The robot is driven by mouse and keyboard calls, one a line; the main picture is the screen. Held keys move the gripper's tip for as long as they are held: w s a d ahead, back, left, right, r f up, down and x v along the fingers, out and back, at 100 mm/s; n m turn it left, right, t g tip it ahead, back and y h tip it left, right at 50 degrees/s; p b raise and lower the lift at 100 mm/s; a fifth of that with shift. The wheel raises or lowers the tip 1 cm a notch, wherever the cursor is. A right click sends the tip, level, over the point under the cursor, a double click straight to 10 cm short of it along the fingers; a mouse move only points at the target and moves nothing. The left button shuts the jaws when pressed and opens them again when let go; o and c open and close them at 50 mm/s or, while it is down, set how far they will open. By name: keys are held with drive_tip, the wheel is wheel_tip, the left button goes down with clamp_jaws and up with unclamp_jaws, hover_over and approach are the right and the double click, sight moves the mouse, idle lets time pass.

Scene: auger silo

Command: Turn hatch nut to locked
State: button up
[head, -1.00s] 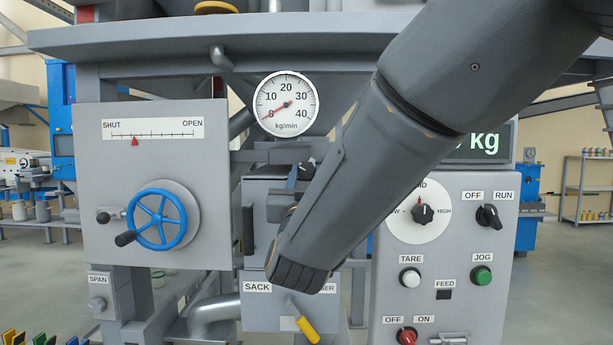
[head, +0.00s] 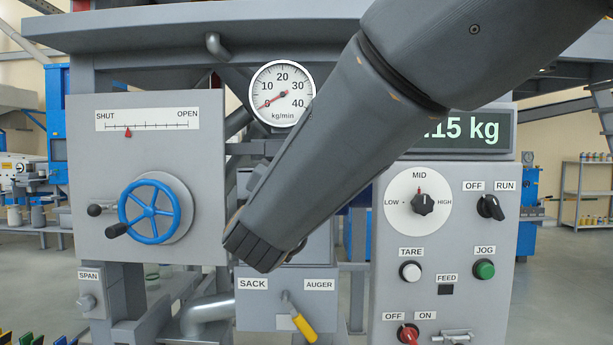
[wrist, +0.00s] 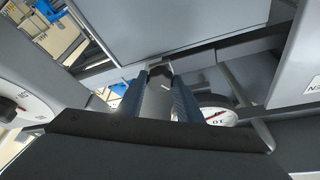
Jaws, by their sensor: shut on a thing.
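My gripper (wrist: 158,98) shows in the wrist view, its two blue-grey fingers close together. They are shut on a small dark piece (wrist: 160,69) at their tips, which looks like the hatch nut. Its turn angle and any locked mark cannot be read. A large flat grey panel (wrist: 185,30) lies just beyond the fingertips. In the head view my own arm covers the gripper, the nut and most of the grey box (head: 318,243) below the round gauge.
A round kg/min gauge (head: 283,93) sits above the arm, its needle near 0. A blue handwheel (head: 155,211) is on the left panel. A yellow-handled SACK/AUGER lever (head: 303,326) is below. The control panel (head: 460,250) with knobs and buttons stands at right.

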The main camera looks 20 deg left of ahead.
drive_tip(key=m+g+b, duration=0.1)
drive_tip(key=m+g, duration=0.1)
drive_tip(key=m, duration=0.6)
drive_tip(key=r+m+g+b, duration=0.1)
drive_tip(key=m+g, duration=0.2)
drive_tip(key=m, duration=0.4)
drive_tip(key=m+g+b, duration=0.1)
drive_tip(key=m+g, duration=0.1)
drive_tip(key=m, duration=0.6)
drive_tip(key=shift+r+m+g+b, duration=0.15)
drive_tip(key=shift+m+g+b, duration=0.15)
drive_tip(key=shift+g+b, duration=0.1)
drive_tip(key=o, duration=1)
drive_tip(key=shift+o, duration=0.2)
drive_tip(key=shift+s+r, duration=0.1)
drive_tip(key=v, duration=0.7)
drive_tip(key=shift+s+b, duration=0.3)
drive_tip(key=shift+b, duration=0.05)
